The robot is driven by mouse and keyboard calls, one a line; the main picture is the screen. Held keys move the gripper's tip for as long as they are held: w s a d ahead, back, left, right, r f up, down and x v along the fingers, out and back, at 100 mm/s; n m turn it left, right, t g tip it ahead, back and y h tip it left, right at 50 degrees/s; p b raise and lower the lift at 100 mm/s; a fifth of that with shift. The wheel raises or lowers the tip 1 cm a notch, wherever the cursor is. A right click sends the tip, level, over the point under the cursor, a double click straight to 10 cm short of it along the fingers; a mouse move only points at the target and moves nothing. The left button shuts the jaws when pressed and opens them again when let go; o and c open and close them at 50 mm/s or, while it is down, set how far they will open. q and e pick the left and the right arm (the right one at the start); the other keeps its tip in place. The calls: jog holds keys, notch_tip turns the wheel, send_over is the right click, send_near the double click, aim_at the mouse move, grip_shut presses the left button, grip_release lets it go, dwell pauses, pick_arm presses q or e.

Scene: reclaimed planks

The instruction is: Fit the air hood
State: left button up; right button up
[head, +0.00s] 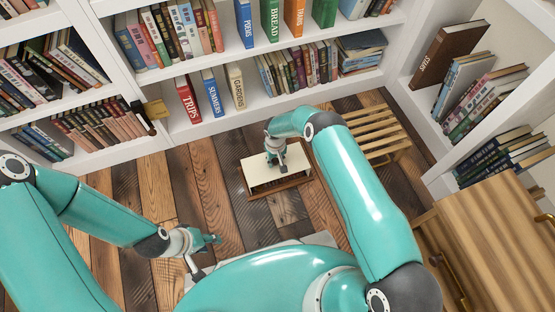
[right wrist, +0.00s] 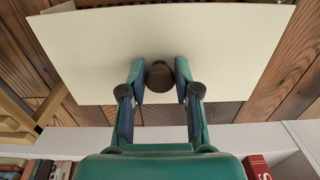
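A cream rectangular panel with a dark round knob, seemingly the air hood (head: 262,178), is at the middle of the floor in the head view. A brown wooden frame (head: 281,188) shows under its near edge. In the right wrist view the hood (right wrist: 90,60) fills the upper part. Whether the hood rests on the frame or is slightly raised, I cannot tell. My left gripper (head: 207,256) is open and empty, low over the floor at left.
White bookshelves (head: 235,118) stand behind and at right. A slatted wooden stool or rack (head: 375,138) stands right of the hood. A wooden cabinet (head: 490,225) is at lower right. A pale grey surface (head: 318,240) lies partly hidden under my arm. Plank floor (head: 215,185) is free left of the hood.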

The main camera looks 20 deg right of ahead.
jog(key=o, duration=0.4)
